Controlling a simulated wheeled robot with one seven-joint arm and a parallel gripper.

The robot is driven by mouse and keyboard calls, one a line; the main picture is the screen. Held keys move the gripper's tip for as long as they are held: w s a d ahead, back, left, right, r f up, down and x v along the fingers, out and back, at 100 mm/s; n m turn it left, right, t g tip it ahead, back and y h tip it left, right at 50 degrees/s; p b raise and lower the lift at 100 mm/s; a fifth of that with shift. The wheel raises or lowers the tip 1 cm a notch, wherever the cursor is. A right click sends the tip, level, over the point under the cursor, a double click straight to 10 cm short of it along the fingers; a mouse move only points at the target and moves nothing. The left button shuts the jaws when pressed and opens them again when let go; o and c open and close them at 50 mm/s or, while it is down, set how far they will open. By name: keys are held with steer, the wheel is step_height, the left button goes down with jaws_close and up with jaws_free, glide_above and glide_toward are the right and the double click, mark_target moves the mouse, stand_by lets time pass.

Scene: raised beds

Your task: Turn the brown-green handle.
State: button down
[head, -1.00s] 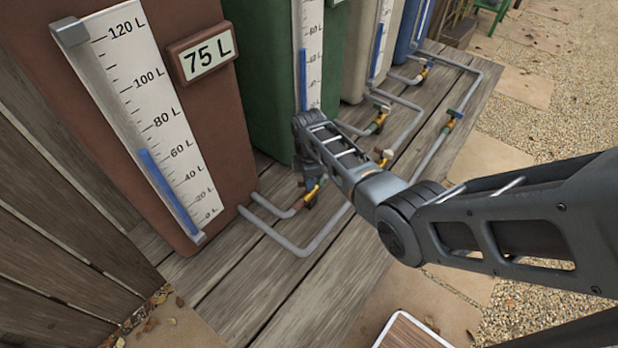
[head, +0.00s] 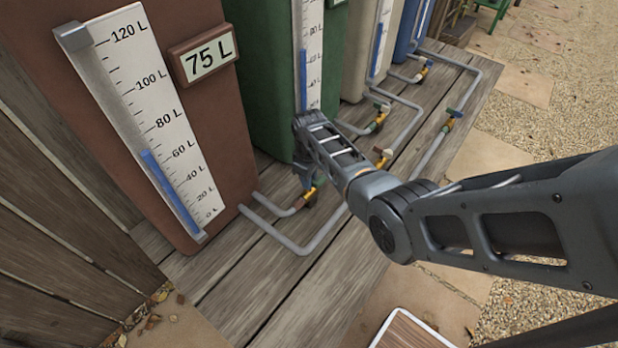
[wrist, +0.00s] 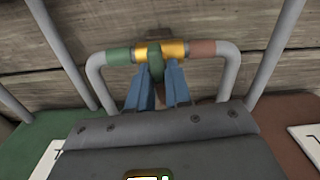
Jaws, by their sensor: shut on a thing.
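The brown-green handle (wrist: 155,66) is a small lever with a green part, on a brass valve (wrist: 172,51) in a grey pipe. The pipe has a green band (wrist: 119,57) on one side of the valve and a brown band (wrist: 202,48) on the other. My gripper (wrist: 158,82) is shut on the handle, with a blue finger on each side of it. In the head view the brass valve (head: 309,193) shows low between the brown and green tanks; my wrist hides most of the handle there.
The brown tank (head: 215,120) has a gauge and a 75 L sign. The green tank (head: 262,75) stands beside it. Other valves (head: 383,158) and grey pipes (head: 300,248) run low over the wooden deck. A wooden fence (head: 60,230) closes the left side.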

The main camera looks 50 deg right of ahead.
steer(key=shift+m, duration=0.4)
steer(key=c, duration=1.1)
jaws_free()
steer(key=shift+r+p, duration=0.35)
steer(key=shift+r, duration=3.55)
